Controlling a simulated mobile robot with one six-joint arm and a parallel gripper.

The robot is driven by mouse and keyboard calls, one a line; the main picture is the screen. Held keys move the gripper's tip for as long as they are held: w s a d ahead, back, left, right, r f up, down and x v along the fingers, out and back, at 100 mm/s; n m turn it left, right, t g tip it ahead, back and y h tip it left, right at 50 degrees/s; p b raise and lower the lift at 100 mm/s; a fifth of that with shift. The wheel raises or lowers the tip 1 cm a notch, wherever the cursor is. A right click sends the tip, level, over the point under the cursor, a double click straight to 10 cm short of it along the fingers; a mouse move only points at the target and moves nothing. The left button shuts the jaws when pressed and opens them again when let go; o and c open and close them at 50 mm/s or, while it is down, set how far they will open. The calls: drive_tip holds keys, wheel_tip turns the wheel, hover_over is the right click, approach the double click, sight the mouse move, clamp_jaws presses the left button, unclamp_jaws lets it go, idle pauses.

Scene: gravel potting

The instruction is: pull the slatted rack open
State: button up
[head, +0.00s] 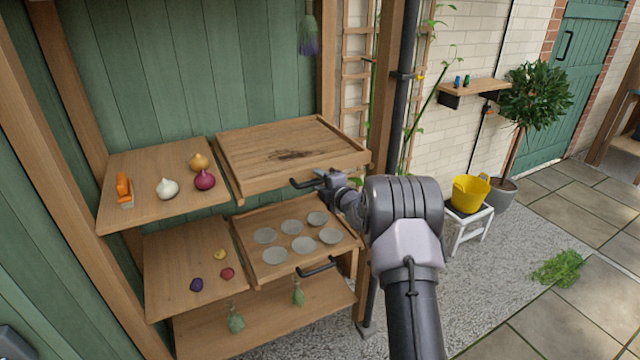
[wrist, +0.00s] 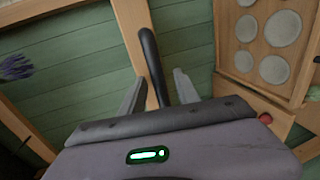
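The slatted rack (head: 270,145) is the upper wooden tray of the shelf unit, with plank lines and a dark patch on its surface. Its black bar handle (head: 303,184) is on the front edge; a black handle also shows in the wrist view (wrist: 150,62). My gripper (head: 322,181) is at this handle, in front of the rack. In the wrist view my gripper (wrist: 160,92) has its two fingers apart, with the handle between them and gaps visible beside it. My wrist partly hides the handle's right end in the head view.
Below is a tray with several round grey discs (head: 275,256) and its own black handle (head: 317,268). A wooden post and dark pipe (head: 398,100) stand close right of the rack. Gravel lies in front.

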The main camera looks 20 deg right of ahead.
clamp_jaws()
idle(1.4)
